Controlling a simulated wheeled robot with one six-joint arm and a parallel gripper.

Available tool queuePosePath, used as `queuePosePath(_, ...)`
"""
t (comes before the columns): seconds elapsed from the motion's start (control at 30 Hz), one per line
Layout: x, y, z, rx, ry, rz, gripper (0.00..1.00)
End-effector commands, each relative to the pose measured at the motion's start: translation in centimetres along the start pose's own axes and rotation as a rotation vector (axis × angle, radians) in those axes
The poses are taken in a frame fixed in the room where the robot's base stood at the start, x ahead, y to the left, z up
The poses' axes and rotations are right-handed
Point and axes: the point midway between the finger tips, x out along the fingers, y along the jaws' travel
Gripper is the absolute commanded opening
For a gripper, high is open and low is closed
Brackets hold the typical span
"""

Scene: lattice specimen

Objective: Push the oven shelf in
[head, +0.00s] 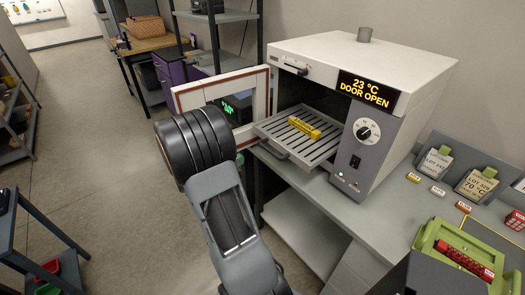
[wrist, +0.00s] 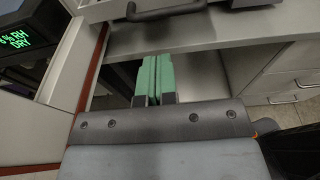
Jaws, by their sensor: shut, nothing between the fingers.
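The oven (head: 376,75) stands on the bench with its door (head: 225,104) open to the left. Its display reads 23 °C, DOOR OPEN. The slotted oven shelf (head: 318,148) is pulled out through the opening, with a yellow lattice piece (head: 300,127) lying on it. The shelf has a dark front handle (head: 268,150), also at the top of the wrist view (wrist: 165,12). My gripper shows in the wrist view with its green fingers (wrist: 153,80) together and empty, below the handle in the picture and apart from it. In the head view my arm mostly hides it.
The bench (head: 375,205) carries lot cards (head: 433,163), small labelled blocks and a green tray (head: 425,240) with a red lattice at right. A dark shelf rack (head: 235,15) stands behind the door.

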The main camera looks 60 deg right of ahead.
Motion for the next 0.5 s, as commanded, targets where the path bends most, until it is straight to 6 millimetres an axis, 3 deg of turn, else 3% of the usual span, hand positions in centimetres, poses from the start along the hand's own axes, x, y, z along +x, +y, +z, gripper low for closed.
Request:
queuePosePath(0.2,4.4,-0.1,0.2,0.001,0.002,-0.007,0.0)
queuePosePath(0.5,9.1,-0.1,0.2,0.003,0.003,-0.005,0.0)
